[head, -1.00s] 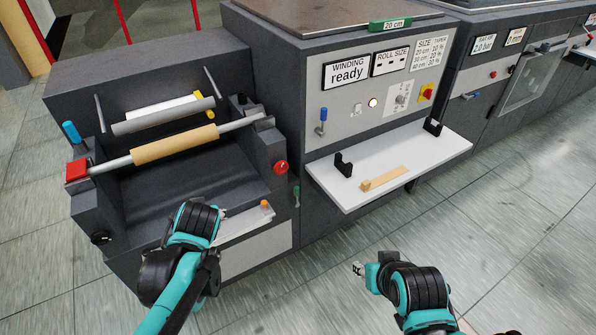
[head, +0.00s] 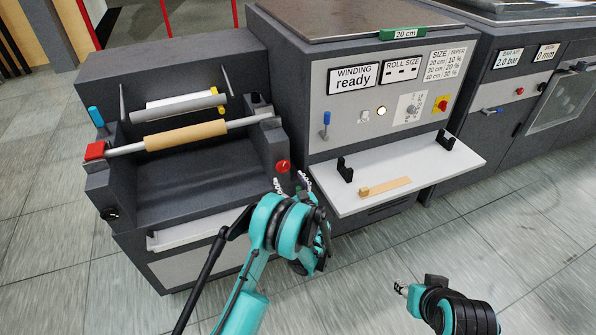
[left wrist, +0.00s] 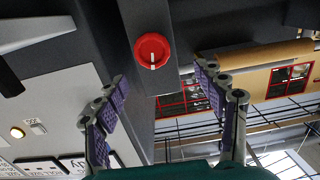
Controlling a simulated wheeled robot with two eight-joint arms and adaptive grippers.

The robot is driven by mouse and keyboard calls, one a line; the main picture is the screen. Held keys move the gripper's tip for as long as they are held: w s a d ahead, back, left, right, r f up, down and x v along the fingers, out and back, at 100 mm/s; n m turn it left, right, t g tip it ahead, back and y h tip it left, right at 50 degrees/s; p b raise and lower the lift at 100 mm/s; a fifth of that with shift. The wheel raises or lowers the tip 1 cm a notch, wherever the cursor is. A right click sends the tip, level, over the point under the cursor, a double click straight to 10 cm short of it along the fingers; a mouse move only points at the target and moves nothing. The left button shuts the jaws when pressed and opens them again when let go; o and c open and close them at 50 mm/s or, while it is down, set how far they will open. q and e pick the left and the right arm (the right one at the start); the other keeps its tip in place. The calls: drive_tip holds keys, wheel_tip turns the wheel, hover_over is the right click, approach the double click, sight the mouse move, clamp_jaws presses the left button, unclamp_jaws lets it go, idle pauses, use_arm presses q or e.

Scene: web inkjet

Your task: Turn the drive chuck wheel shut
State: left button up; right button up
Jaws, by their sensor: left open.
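The red wheel (head: 283,166), which I take as the drive chuck wheel, is on the front of the roll stand's right post. In the left wrist view the red wheel (left wrist: 152,51) is a round disc with a white line from its centre towards the picture's bottom. My left gripper (head: 291,182) is just in front of and below it, fingers spread and empty. In the left wrist view the fingers (left wrist: 162,80) stand either side of the wheel's line, apart from it. My right gripper (head: 402,289) is low at the right, away from the machine; its fingers are too small to judge.
A tan roll (head: 185,135) lies on a bar across the stand, with a red block (head: 95,150) at its left end. A black knob (head: 111,214) is on the left post. A white shelf (head: 425,180) juts out right of my left gripper. Open floor lies in front.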

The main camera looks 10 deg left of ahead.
sight(284, 167)
use_arm(q)
drive_tip(key=shift+t, duration=0.3)
drive_tip(key=w, duration=0.1)
drive_tip(key=w+a+f+b, duration=0.1)
drive_tip(key=w, duration=0.1)
drive_tip(key=w+a+b, duration=0.1)
drive_tip(key=w, duration=0.1)
drive_tip(key=shift+w+a+f, duration=0.2)
drive_tip(key=shift+f, duration=0.05)
drive_tip(key=shift+w+a+r, duration=0.15)
drive_tip(key=shift+w+a, duration=0.25)
drive_tip(key=shift+w, duration=0.2)
drive_tip(key=c, duration=1.2)
